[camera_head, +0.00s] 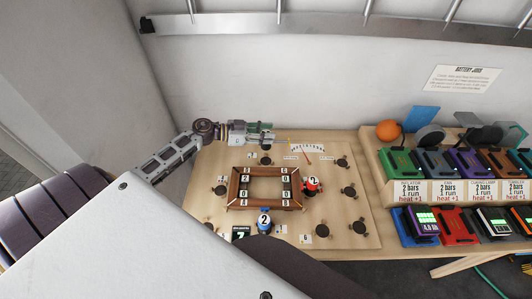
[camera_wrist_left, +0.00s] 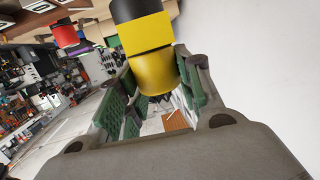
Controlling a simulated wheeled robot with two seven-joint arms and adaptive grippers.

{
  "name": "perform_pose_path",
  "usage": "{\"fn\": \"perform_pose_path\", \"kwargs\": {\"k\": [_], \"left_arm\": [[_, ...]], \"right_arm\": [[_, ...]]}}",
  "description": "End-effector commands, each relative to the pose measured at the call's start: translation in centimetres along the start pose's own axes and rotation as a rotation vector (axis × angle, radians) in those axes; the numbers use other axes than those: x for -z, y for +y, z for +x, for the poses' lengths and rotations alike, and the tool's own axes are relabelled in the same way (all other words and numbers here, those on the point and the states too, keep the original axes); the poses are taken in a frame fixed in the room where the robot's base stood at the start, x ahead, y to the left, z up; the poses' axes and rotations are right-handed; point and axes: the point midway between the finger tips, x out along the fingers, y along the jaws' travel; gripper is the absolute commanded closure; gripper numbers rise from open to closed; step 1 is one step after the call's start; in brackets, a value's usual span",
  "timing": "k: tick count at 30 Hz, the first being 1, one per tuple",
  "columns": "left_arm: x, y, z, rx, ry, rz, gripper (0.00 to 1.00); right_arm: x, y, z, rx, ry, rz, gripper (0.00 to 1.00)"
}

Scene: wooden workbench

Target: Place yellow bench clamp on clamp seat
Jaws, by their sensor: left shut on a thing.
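The yellow bench clamp (camera_wrist_left: 150,55), a yellow cylinder with a dark band and black end, is between the green-padded fingers of my left gripper (camera_wrist_left: 158,95) in the left wrist view. In the head view my left gripper (camera_head: 270,136) is at the board's back edge, its fingers pointing right; the clamp hardly shows there. The gripper is shut on it. Dark round seats ring a wooden frame (camera_head: 238,190) on the board: one (camera_head: 266,160) in front of the gripper, another (camera_head: 342,162) to its right. I cannot tell which is the clamp's seat. My right gripper is not in view.
A red clamp (camera_head: 312,185) stands right of the frame and a blue clamp (camera_head: 264,221) in front of it. A shelf of coloured battery units (camera_head: 440,161) stands at right, with an orange ball (camera_head: 388,130). A printed dial (camera_head: 308,150) lies near the gripper. The wall is close behind.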

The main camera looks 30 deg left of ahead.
Motion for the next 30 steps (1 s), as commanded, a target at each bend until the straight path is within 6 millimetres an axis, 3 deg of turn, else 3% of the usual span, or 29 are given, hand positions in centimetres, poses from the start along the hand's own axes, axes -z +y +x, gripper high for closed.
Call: {"fn": "perform_pose_path", "kwargs": {"k": [12, 25, 30], "left_arm": [[-4.4, 0.0, 1.0, 0.001, 0.002, 0.0, 0.99], [-4.8, 0.0, 1.0, 0.0, 0.002, 0.0, 0.99], [-5.9, 0.0, 1.3, 0.001, 0.003, -0.003, 0.99]], "right_arm": [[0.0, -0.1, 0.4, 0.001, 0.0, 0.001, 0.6], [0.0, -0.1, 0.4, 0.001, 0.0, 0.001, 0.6], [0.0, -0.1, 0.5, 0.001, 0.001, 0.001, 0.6]]}}
